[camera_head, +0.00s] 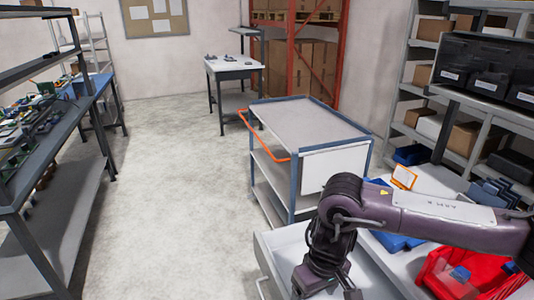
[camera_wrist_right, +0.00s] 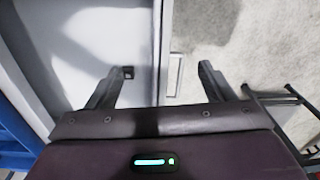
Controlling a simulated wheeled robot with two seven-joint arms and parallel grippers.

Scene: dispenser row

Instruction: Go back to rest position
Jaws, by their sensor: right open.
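My right arm comes in from the right in the head view, over the workbench. Its gripper (camera_head: 328,284) points down above the open, light grey drawer (camera_head: 283,243). In the right wrist view the gripper (camera_wrist_right: 163,72) has its two fingers spread apart with nothing between them. Below them are the drawer's pale inside (camera_wrist_right: 80,45) and its front edge, with the concrete floor beyond. A small dark spot shows near the left fingertip; I cannot tell what it is. My left gripper is in neither view.
A red bin (camera_head: 446,278) and an orange-framed card (camera_head: 403,177) are on the bench at right. A trolley (camera_head: 310,124) with an orange handle stands just beyond the drawer. Shelving lines the left and right sides. The floor (camera_head: 170,160) at centre left is clear.

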